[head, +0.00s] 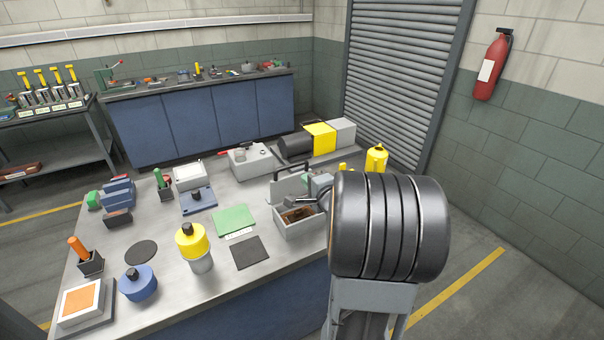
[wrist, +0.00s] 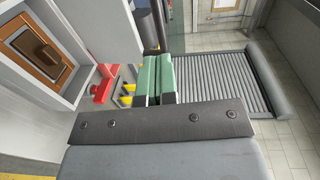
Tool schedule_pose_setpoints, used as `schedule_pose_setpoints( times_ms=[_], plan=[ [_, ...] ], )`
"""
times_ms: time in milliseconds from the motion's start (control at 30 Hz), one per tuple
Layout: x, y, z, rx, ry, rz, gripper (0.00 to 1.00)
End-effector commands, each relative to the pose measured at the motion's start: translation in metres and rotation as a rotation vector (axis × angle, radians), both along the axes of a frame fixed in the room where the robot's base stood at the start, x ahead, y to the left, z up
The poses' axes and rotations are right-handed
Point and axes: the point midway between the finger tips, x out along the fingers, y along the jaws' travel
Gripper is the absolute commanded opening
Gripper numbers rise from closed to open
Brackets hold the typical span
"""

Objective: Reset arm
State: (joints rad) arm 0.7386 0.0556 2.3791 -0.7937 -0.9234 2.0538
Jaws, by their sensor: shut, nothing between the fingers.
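My gripper (wrist: 160,78) shows in the wrist view as two green fingers pressed together, with nothing between them. In the head view, my arm's large dark link covers the right end of the near workbench (head: 160,255). A small teal part of my gripper (head: 319,183) shows just left of that link, over the bench. It is close behind an open grey box (head: 297,230) with brown contents and a raised lid. I cannot tell the exact gap between them. My fingertips are not clear in the head view.
A yellow-topped canister (head: 193,243), a blue round pot (head: 138,284) and a green pad (head: 234,219) are on the bench. A black and yellow pump (head: 320,138) and a yellow can (head: 376,158) are near my arm. Floor at right is clear.

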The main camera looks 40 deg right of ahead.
Motion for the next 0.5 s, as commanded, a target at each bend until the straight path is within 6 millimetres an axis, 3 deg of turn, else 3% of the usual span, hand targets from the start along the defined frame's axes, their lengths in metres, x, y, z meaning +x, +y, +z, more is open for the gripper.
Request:
schedule_pose_setpoints(
  times_ms=[200, 500],
  plan=[
    [-0.039, 0.009, 0.003, -0.001, 0.0, 0.008, 0.0],
    [-0.068, 0.012, 0.005, 0.0, 0.001, 0.008, 0.0]
  ],
)
